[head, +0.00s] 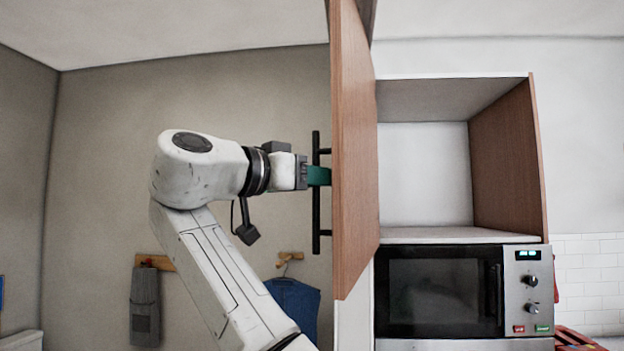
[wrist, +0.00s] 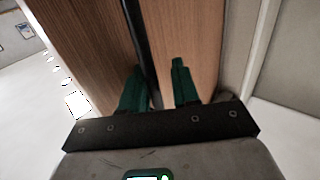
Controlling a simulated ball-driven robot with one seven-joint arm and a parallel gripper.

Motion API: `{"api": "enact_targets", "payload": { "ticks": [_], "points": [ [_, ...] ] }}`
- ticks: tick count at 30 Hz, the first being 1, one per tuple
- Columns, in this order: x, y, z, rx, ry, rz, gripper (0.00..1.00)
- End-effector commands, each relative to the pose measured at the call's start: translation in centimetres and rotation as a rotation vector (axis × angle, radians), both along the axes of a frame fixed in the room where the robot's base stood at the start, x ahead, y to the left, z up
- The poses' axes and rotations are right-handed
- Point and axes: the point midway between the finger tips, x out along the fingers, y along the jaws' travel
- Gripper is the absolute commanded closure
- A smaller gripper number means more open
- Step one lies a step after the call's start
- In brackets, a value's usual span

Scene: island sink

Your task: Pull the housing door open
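The housing door (head: 353,150) is a brown wooden panel. In the head view it stands swung out at the left of an open, empty compartment (head: 425,170) above the oven. Its black bar handle (head: 316,215) is on the door's left face. My gripper (head: 320,176) is at the middle of the handle, its green fingers partly hidden by the bar. In the wrist view my gripper (wrist: 158,88) has its fingers apart, one on each side of the handle (wrist: 137,40). The left finger is close to the bar; a gap shows to the right one.
A built-in oven (head: 440,295) with a control panel sits below the compartment. Clothes (head: 294,300) and a grey cloth (head: 145,308) hang on the back wall. Free room lies left of the door around my arm.

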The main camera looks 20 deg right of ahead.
Motion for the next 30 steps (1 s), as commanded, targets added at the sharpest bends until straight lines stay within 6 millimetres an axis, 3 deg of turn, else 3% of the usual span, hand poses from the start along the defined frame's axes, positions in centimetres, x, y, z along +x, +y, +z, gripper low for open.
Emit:
{"api": "enact_targets", "payload": {
  "ticks": [19,23,30],
  "points": [
    [-0.2,0.9,-0.3,-0.003,0.001,0.005,0.71],
    [-0.7,2.4,-0.4,-0.003,0.0,0.005,0.71],
    [-2.2,6.9,-0.4,-0.003,0.001,0.007,0.71]
  ]
}}
